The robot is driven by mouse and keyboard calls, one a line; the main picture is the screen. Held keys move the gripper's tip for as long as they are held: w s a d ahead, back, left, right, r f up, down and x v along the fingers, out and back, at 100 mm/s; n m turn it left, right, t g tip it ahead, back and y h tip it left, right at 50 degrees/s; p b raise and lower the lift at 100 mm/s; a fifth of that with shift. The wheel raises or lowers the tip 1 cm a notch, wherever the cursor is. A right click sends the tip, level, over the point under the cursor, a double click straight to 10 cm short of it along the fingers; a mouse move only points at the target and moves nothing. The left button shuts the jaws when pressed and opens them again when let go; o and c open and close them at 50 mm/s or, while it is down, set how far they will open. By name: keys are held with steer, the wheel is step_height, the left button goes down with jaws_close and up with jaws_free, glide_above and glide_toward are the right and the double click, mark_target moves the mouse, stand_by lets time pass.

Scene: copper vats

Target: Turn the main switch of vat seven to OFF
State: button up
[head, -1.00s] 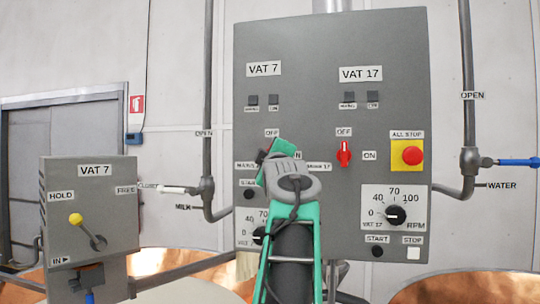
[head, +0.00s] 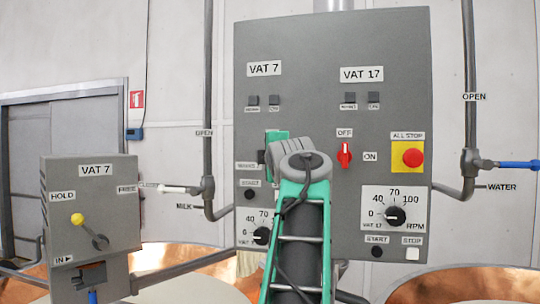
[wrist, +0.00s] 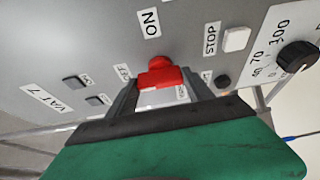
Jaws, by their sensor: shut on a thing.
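The red vat seven main switch (wrist: 158,78) shows in the wrist view, with my gripper's (wrist: 162,90) fingers on both sides of its handle. My gripper is shut on that handle. The panel appears turned in this view, with the VAT 7 label (wrist: 47,98) at left. The OFF label lies just left of the switch, the ON label (wrist: 149,22) above it. The handle's bar lies roughly along the line toward OFF; its exact pointing is hard to tell. In the head view my wrist hides the switch on the grey panel (head: 315,100).
To the right on the panel are the red VAT 17 switch (head: 344,153), the ALL STOP button (head: 412,156) and a speed dial (head: 395,215). A grey VAT 7 lever box (head: 90,215) stands at left. Pipes run beside the panel; copper vats lie below.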

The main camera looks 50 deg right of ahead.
steer(key=o, duration=1.4)
steer(key=shift+c, duration=0.2)
steer(key=b+v, duration=0.2)
steer(key=v, duration=0.5)
steer(key=shift+s+a+b, duration=0.25)
steer(key=shift+s+b, duration=0.05)
steer(key=shift+b, duration=0.1)
